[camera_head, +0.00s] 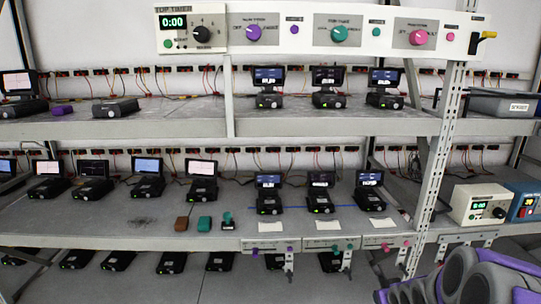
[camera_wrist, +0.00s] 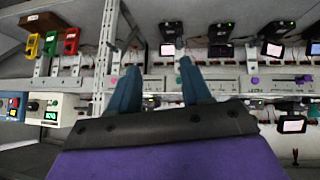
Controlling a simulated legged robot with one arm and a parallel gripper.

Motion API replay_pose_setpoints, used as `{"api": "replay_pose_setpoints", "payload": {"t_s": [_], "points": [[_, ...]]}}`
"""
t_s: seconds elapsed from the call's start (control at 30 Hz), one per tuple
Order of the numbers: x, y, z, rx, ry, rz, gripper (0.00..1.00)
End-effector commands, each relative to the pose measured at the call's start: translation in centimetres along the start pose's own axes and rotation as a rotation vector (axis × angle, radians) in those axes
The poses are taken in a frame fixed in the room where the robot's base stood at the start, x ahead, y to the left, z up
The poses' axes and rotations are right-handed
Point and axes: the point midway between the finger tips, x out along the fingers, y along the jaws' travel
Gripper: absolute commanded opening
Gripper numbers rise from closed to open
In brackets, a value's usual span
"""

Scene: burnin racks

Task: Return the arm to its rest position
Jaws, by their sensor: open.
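My arm (camera_head: 465,278) shows as purple and grey links at the lower right of the head view, in front of the rack. My gripper (camera_wrist: 156,80) shows in the wrist view with two blue-grey fingers spread apart and nothing between them. The wrist view looks tilted, with rack shelves and devices beyond the fingers. The fingertips do not show in the head view.
A metal rack has an upper shelf (camera_head: 180,121) and a middle shelf (camera_head: 120,222) with several screened devices. A perforated upright (camera_head: 437,165) stands near the arm. A timer panel (camera_head: 320,30) spans the top. A cream box (camera_head: 480,204) sits at right.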

Motion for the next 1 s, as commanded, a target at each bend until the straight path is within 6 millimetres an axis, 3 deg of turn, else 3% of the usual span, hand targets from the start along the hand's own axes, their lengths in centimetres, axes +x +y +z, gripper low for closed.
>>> {"api": "replay_pose_setpoints", "payload": {"t_s": [0.27, 0.7, 0.8, 1.0], "points": [[-9.8, -5.5, 5.0, 0.012, -0.287, 0.002, 0.48], [-26.9, -14.2, 17.5, 0.043, -0.737, -0.098, 0.48], [-29.8, -15.5, 19.8, 0.044, -0.809, -0.127, 0.48], [-32.5, -16.6, 21.9, 0.041, -0.876, -0.157, 0.48]]}}
